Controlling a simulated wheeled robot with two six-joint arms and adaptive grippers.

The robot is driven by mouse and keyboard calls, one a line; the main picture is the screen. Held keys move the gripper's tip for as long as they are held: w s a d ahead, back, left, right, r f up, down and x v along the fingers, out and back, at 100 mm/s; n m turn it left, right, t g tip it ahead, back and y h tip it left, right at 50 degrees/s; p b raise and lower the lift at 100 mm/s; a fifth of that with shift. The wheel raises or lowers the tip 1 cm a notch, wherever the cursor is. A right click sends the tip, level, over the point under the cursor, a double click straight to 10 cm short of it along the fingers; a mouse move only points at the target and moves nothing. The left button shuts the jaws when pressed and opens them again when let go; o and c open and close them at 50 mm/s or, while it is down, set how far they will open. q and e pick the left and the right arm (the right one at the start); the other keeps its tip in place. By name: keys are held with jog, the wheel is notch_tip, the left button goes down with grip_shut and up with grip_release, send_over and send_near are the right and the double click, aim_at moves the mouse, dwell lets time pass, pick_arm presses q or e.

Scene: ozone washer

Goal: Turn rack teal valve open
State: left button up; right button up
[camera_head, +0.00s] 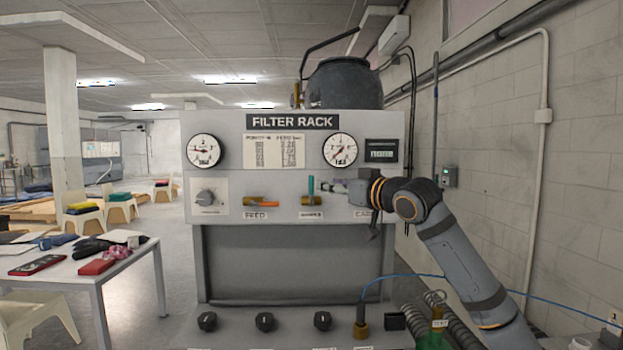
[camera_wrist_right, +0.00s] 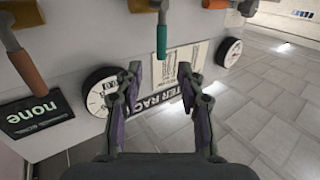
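The rack's teal valve has a teal lever handle (camera_head: 311,185) standing upright on a brass body (camera_head: 312,200) in the head view. In the right wrist view, which is upside down, the teal handle (camera_wrist_right: 161,42) hangs from its brass stem. My right gripper (camera_head: 328,186) reaches in from the right, close to the handle. In the right wrist view my right gripper (camera_wrist_right: 163,72) is open, its two fingers apart with nothing between the tips. The handle's end lies just beyond the gap, and I see no contact. My left gripper is not in view.
Another orange handle (camera_wrist_right: 26,70) shows in the right wrist view. Gauges (camera_head: 340,149) and a black display (camera_head: 381,151) sit above. A cluttered table (camera_head: 150,250) stands left; a wall (camera_head: 580,150) is right.

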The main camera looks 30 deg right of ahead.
aim_at(313, 180)
jog(key=w+p, duration=0.1)
jog(key=w, duration=0.1)
jog(key=w+p, duration=0.2)
jog(key=w, duration=0.1)
jog(key=w+p, duration=0.1)
jog(key=w, duration=0.2)
jog(key=shift+a+r+p, duration=0.15)
jog(key=shift+a+p, duration=0.15)
jog(key=shift+p, duration=0.05)
jog(key=shift+w, duration=0.4)
jog(key=shift+f, duration=0.2)
grip_shut()
